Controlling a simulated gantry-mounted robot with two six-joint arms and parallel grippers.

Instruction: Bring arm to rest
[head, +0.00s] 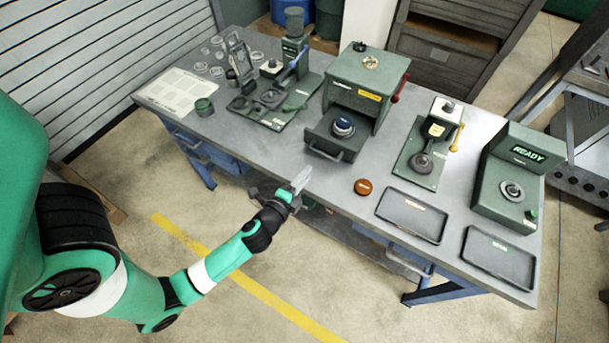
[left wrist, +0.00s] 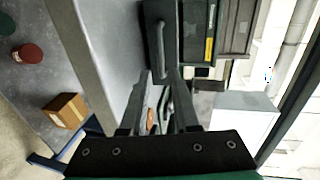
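My left arm comes in from the left in the head view, and my left gripper (head: 300,180) is just over the front edge of the grey workbench (head: 250,150). In the left wrist view the two dark fingers of my left gripper (left wrist: 161,72) stand apart with a gap between them. Nothing is held in the gap. The gripper is in front of and to the left of the green machine (head: 365,90) with its drawer pulled out. A blue-capped round part (head: 343,126) sits in that drawer. My right gripper is not in view.
A reddish-brown disc (head: 363,187) lies near the bench's front edge. Two dark trays (head: 411,214) (head: 499,256) and a READY station (head: 517,180) stand to the right. Fixtures (head: 275,95) and clear rings (head: 201,67) are at the left. Floor in front of the bench is free.

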